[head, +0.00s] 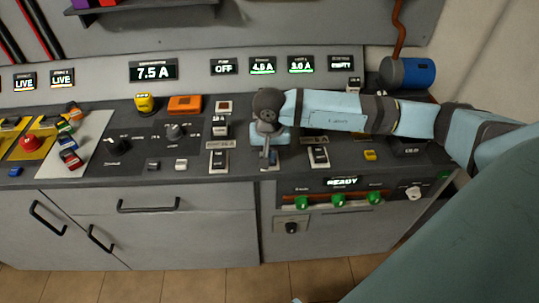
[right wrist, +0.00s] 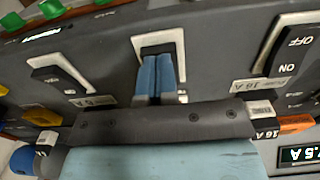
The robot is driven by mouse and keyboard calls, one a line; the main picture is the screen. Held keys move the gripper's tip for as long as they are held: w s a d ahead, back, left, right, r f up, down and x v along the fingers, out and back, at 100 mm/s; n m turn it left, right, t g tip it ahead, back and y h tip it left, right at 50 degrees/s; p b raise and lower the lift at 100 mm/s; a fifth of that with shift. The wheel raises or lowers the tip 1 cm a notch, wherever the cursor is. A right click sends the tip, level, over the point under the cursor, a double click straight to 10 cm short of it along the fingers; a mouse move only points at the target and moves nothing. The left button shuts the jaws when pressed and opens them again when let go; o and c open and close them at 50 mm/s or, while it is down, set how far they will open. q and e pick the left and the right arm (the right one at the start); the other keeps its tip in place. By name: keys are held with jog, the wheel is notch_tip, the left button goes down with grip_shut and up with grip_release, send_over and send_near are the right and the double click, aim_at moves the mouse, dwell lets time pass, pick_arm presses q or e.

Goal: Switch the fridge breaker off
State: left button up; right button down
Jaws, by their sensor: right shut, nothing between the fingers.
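My right gripper (head: 268,160) is shut and empty, with its fingertips down at the middle breaker of the lower row. In the right wrist view the blue fingers (right wrist: 158,78) are pressed together over the white-framed middle breaker (right wrist: 160,43). The fingers and wrist hide most of its rocker, so I cannot tell its position or whether they touch it. By its place between the two others, this looks like the fridge breaker. The display above (head: 262,65) reads about 4.5 A; its small label is not clearly legible. My left gripper is not in view.
A breaker (head: 218,160) sits to the left and another (head: 318,156) to the right of my gripper. The pump display (head: 223,67) reads OFF. Green knobs (head: 338,200) line the front face below. A yellow block (head: 144,103) and orange block (head: 184,105) stand further left.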

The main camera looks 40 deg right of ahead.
jog(key=shift+f, duration=0.3)
jog(key=shift+r, duration=0.65)
jog(key=shift+r+p, duration=1.2)
jog(key=shift+r, duration=1.7)
